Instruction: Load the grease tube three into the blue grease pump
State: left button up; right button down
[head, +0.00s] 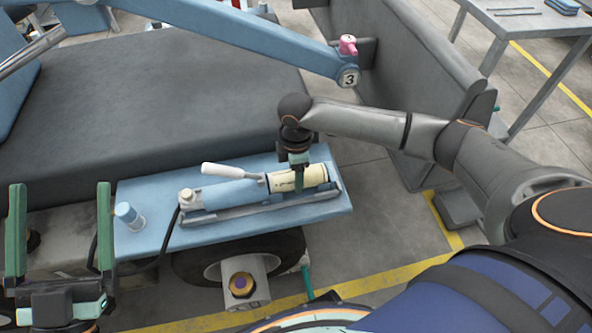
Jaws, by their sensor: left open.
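The blue grease pump (225,194) lies on a light blue platform with its white-handled lever (230,171) on top. A cream grease tube (314,176) with dark print lies in line with the pump barrel at its right end; I cannot read its number or tell whether it is seated.
A blue boom (240,40) marked 3 crosses above. A grey panel (420,60) stands right.

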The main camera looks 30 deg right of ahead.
jog(key=shift+f, duration=0.25)
jog(key=shift+c, duration=0.2)
grip_release()
